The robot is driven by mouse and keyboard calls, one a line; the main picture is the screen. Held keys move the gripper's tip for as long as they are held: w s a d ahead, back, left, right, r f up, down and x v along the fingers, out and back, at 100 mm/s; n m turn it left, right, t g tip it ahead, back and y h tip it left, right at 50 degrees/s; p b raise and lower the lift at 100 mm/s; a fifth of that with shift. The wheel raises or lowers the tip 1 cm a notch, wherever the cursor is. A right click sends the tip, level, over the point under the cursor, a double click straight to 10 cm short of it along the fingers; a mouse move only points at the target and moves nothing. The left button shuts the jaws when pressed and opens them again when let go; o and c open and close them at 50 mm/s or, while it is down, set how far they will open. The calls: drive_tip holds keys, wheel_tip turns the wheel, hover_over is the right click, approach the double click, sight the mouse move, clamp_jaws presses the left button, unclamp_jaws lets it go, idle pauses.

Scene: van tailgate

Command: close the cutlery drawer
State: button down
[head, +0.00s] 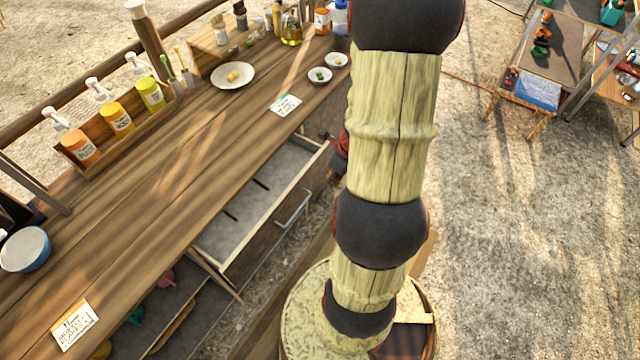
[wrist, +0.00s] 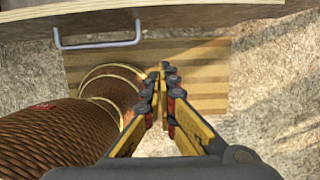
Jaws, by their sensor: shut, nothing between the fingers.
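The cutlery drawer (head: 246,222) stands pulled out from under the wooden counter in the head view. Its grey inside shows two dark narrow slots or items. Its pale metal handle (head: 293,208) is on the front panel, and it also shows at the upper left in the wrist view (wrist: 97,45). The drawer front (wrist: 180,20) runs across the top of the wrist view. My gripper (wrist: 163,72) is shut and empty, apart from the drawer front and to the right of the handle there. In the head view my gripper (head: 338,155) is partly hidden behind my arm, near the drawer's far front corner.
The counter (head: 190,160) carries a plate (head: 233,75), two small dishes, a bottle rack (head: 85,160) and a bowl (head: 25,249). An open shelf (head: 190,318) lies below, beside the drawer. Slatted boards (wrist: 205,75) lie under my gripper. Open gravel lies to the right.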

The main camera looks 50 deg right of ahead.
drive_tip(key=w+f+b, duration=0.6)
drive_tip(key=f, duration=0.3)
drive_tip(key=shift+w+a+f, duration=0.15)
drive_tip(key=shift+a+f, duration=0.05)
idle(0.3)
drive_tip(key=p, duration=1)
hover_over(284, 178)
drive_tip(key=s, duration=0.1)
drive_tip(key=shift+r, duration=0.2)
drive_tip(key=shift+w+f, duration=0.2)
drive_tip(key=shift+w, duration=0.35)
